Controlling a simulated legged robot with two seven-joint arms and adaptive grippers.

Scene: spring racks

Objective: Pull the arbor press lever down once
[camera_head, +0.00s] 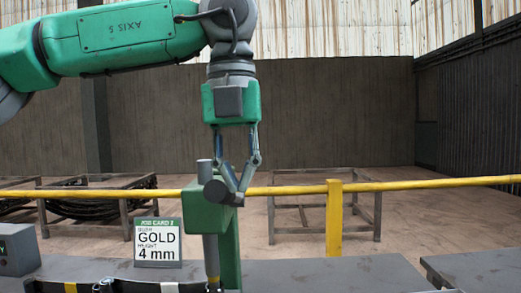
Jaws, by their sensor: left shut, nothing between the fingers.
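The green arbor press (229,245) stands on the grey bench at the middle of the view, with a grey vertical ram (211,248) through its head. A dark round-ended part (216,191) sticks out at the press head; it looks like the lever or its hub, seen nearly end-on. My left gripper (239,193) points straight down, shut and empty, right at the dark part's right end. Its fingertips overlap that part in the picture; I cannot tell if they touch. My right gripper is not in view.
A card (158,243) reading "GOLD 4 mm" stands left of the press. A grey box (18,250) is at the far left. Dark racks line the bench's front edge. A yellow rail (420,184) runs behind, with metal-framed tables beyond. The bench right of the press (320,274) is clear.

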